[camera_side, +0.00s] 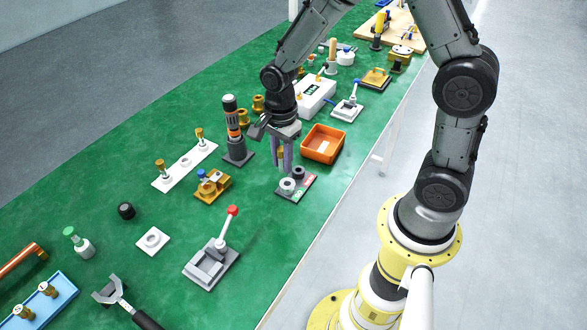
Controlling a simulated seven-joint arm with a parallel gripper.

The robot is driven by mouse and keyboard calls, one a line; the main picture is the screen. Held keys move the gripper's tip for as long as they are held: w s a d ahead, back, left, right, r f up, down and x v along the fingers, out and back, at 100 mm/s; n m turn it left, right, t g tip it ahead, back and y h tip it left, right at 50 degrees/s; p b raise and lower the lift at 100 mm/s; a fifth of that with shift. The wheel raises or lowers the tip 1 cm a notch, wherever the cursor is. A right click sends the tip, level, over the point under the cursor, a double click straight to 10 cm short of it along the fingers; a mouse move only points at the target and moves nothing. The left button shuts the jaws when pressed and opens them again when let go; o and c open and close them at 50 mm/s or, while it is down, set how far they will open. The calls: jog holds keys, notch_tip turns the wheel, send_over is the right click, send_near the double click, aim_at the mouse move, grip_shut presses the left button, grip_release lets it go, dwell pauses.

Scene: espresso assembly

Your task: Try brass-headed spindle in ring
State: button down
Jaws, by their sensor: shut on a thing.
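My gripper (283,160) points down over a small dark plate (296,192) with red and green marks. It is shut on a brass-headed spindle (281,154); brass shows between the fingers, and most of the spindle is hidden. The plate carries a light grey ring (287,185) and a darker ring (298,172). The fingertips are just above and behind the light ring; I cannot tell whether the spindle touches either ring.
An orange bin (323,144) stands close right of my gripper. A tall dark tool with orange bands (234,130) stands to its left. A brass block (212,186) and a red-knobbed lever fixture (214,262) are nearer. Green mat lies bare between them.

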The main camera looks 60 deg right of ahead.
jog(key=shift+d+f+m, duration=0.3)
jog(key=shift+d+f, duration=0.3)
jog(key=shift+d, duration=0.25)
jog(key=shift+s+f, duration=0.1)
jog(key=shift+f, duration=0.05)
jog(key=shift+f, duration=2.1)
jog(key=shift+f, duration=0.2)
jog(key=shift+r, duration=2.55)
